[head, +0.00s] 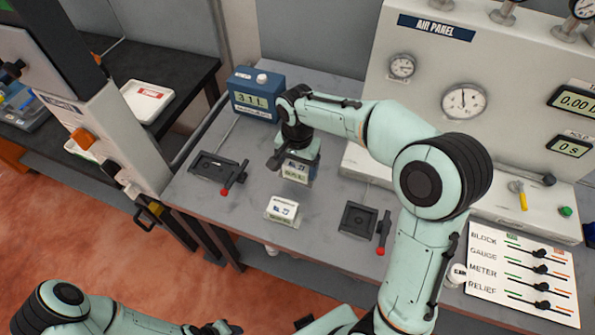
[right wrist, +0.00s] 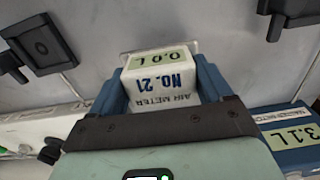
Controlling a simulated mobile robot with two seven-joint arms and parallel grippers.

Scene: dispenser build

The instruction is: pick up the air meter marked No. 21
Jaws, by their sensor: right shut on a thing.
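The air meter marked No. 21 (right wrist: 165,82) is a small white box with a green 0.0 L display, upside down in the right wrist view. My right gripper (right wrist: 163,72) is shut on it, with a blue finger on each side. In the head view the held meter (head: 296,171) shows below my right gripper (head: 297,158), over the grey bench; I cannot tell whether it touches the bench. A second white meter (head: 283,209) stands nearer the front edge; its number is too small to read surely. My left gripper is not in view.
A blue box (head: 255,95) reading 3.1 L stands behind. Black holders with red-tipped levers lie left (head: 212,167) and right (head: 358,218). The air panel (head: 425,75) rises at the back right. A white switch board (head: 510,255) lies right. Bare bench surrounds the second meter.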

